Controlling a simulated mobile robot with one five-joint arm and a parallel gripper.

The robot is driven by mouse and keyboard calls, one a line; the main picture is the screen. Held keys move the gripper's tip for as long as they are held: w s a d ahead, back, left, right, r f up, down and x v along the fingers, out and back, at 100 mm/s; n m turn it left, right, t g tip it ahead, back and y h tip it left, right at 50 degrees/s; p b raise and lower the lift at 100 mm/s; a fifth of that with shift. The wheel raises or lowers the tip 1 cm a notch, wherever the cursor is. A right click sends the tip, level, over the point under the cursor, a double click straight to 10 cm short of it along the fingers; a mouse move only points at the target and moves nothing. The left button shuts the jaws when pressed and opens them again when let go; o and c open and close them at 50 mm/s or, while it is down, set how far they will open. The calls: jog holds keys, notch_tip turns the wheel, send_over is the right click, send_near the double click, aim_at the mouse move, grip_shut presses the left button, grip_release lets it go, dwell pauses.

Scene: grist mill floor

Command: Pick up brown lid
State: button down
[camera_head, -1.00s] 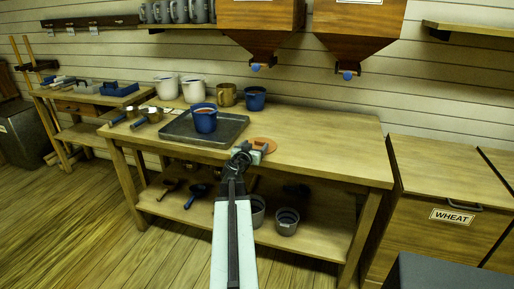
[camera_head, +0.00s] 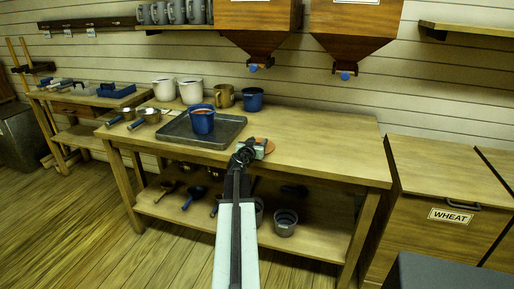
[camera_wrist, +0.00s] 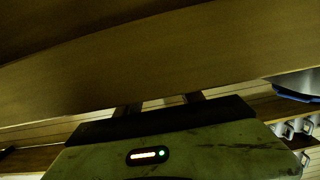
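The brown lid (camera_head: 267,143) is a flat orange-brown disc on the workbench, right of the dark tray. My gripper (camera_head: 260,148) is at the lid and covers its near left part. In the wrist view a wide brown surface crosses close in front; I cannot tell whether it is lid or bench top. Two dark fingers show in the wrist view (camera_wrist: 162,103), well apart with a gap between them. Their tips are hidden by the brown surface. Contact with the lid cannot be made out.
A blue mug (camera_head: 202,120) stands on the dark tray (camera_head: 232,130). White pots (camera_head: 190,91), a brass mug (camera_head: 224,96) and another blue mug (camera_head: 253,99) stand behind. Hoppers (camera_head: 257,35) hang above. The bench's right part (camera_head: 330,140) is clear.

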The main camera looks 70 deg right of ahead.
notch_tip(320, 180, up, 10)
jog(key=p, duration=1)
jog(key=shift+r, duration=0.2)
